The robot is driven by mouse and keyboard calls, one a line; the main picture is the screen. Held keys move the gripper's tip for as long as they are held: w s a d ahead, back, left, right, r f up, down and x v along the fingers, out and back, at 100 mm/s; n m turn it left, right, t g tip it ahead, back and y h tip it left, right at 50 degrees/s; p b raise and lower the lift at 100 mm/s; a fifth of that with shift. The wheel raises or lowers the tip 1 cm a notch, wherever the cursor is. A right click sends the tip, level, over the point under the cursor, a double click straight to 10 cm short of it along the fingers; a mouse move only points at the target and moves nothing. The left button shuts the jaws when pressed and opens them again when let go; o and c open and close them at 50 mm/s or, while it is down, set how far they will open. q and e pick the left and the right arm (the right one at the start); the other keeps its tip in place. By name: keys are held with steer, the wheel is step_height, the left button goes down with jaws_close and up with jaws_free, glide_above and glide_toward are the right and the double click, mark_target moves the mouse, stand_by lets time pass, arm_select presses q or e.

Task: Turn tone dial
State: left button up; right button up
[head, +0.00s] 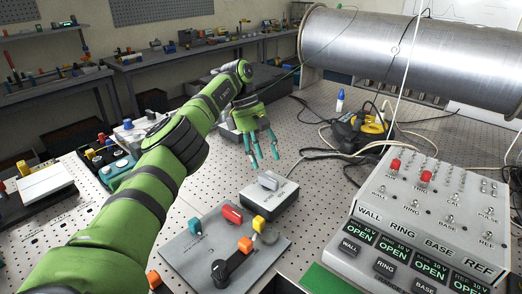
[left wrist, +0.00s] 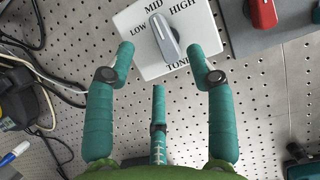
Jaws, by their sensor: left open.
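The tone dial (head: 268,181) is a grey bar-shaped knob on a small box with a pale top (head: 283,194). In the left wrist view the dial (left wrist: 166,42) stands on a white plate (left wrist: 205,35) marked LOW, MID, HIGH and TONE, its upper end towards MID. My left gripper (head: 263,162) has three teal fingers, spread and empty, hanging above and behind the box. In the left wrist view its two side fingers (left wrist: 162,66) appear on either side of the dial, with the third below. No contact shows. My right gripper is not in view.
A grey panel (head: 200,262) with coloured knobs and a black lever lies in front of the box. A meter console (head: 425,215) stands at right. A large metal pipe (head: 400,55) lies behind. Cables (head: 325,152) run over the perforated table (head: 310,240).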

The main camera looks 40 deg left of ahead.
arm_select(q)
steer(key=shift+v, duration=0.85)
